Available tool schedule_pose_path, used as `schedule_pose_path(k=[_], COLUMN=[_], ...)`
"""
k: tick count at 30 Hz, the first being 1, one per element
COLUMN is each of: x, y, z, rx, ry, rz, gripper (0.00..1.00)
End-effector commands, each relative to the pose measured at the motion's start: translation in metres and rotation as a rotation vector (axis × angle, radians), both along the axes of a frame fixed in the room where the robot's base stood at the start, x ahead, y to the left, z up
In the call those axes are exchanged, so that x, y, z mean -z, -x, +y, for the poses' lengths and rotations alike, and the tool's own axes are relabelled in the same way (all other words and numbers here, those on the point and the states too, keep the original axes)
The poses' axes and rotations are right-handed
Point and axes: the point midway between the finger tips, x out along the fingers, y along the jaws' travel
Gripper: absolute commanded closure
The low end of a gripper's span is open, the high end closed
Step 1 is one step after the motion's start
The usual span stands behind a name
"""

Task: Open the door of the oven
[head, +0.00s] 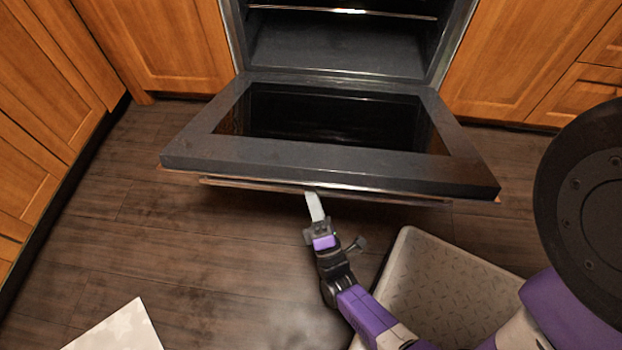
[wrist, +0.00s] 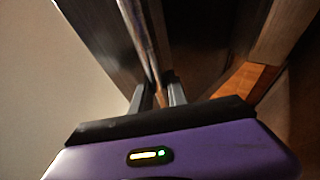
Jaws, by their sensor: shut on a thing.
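The oven (head: 340,48) stands at the top middle of the head view, with its dark cavity and a rack showing. Its door (head: 240,153) is swung down and lies close to level, its dark glass facing up. The metal handle bar (head: 250,185) runs under the door's near edge. My gripper (head: 314,200) is at the middle of this bar, shut on it. In the wrist view the handle (wrist: 142,45) runs down between the two fingers of my gripper (wrist: 160,94). The exact finger contact is partly hidden by the door's edge in the head view.
Wooden cabinets (head: 165,45) flank the oven on both sides. A pale sheet-like object (head: 115,330) shows at the bottom left. My own base and arm fill the lower right.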

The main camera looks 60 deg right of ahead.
Motion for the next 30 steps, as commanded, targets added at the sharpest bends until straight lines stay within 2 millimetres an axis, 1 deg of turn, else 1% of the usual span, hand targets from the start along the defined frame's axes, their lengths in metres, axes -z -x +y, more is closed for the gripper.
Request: schedule_pose_path(k=[3,14,15,18,26,30], x=[0.004,0.004,0.004,0.004,0.004,-0.006], y=[0.0,-0.001,-0.001,-0.001,0.0,0.0], z=[0.001,0.001,0.001,0.001,0.001,0.001], rx=[-0.002,-0.002,-0.002,-0.002,-0.001,0.0], ry=[-0.001,-0.002,-0.002,-0.001,0.0,0.0], rz=[0.001,0.001,0.001,0.001,0.0,-0.002], gripper=[1.0,1.0,0.77,0.59,0.59,0.59])
